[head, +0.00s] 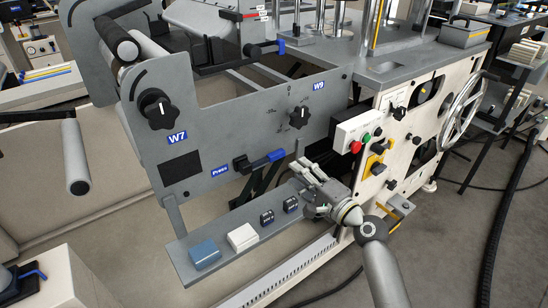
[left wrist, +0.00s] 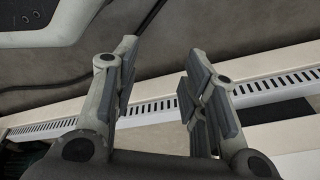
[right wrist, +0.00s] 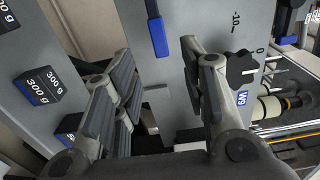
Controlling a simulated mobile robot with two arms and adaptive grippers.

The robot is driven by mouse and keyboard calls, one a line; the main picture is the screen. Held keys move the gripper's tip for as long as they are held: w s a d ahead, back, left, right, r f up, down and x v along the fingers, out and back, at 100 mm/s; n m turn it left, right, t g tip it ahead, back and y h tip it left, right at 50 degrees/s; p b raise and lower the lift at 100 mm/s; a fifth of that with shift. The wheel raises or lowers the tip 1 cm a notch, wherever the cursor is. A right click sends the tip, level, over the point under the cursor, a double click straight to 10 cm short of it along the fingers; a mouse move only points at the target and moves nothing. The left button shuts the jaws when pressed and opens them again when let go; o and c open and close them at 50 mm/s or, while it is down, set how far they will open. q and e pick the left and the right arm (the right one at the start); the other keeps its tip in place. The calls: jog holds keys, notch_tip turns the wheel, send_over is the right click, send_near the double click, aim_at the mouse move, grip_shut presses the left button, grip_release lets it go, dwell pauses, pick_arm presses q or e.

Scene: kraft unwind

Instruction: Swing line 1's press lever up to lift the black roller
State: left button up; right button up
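The press lever (head: 262,160) has a blue grip and sits beside the "Press" label (head: 220,170) on the grey side plate. Its blue grip also shows in the right wrist view (right wrist: 158,38), between and beyond the fingertips, apart from them. My right gripper (head: 305,168) is open and empty, just below and right of the lever grip; it also shows in the right wrist view (right wrist: 158,70). A dark roller (head: 121,44) shows at the upper left of the machine; I cannot tell its contact clearly. My left gripper (left wrist: 158,75) is open and empty in the left wrist view.
A shelf (head: 180,262) below the lever carries a blue block (head: 204,254), a white block (head: 242,237) and small black weights (head: 267,217). A control box (head: 356,130) with buttons and a handwheel (head: 461,110) stand to the right. Another blue-tipped lever (head: 280,47) is higher up.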

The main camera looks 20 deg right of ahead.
aim_at(279, 157)
jog(key=x, duration=0.8)
jog(key=shift+w, duration=0.15)
jog(key=shift+b+x, duration=0.3)
jog(key=shift+x, duration=0.5)
pick_arm(q)
jog(key=shift+w+r, duration=0.75)
jog(key=shift+r, duration=0.1)
pick_arm(e)
jog(key=shift+f, duration=0.1)
jog(key=c, duration=0.8)
pick_arm(q)
jog(key=shift+s+f, duration=0.1)
jog(key=shift+s, duration=0.1)
pick_arm(e)
grip_shut()
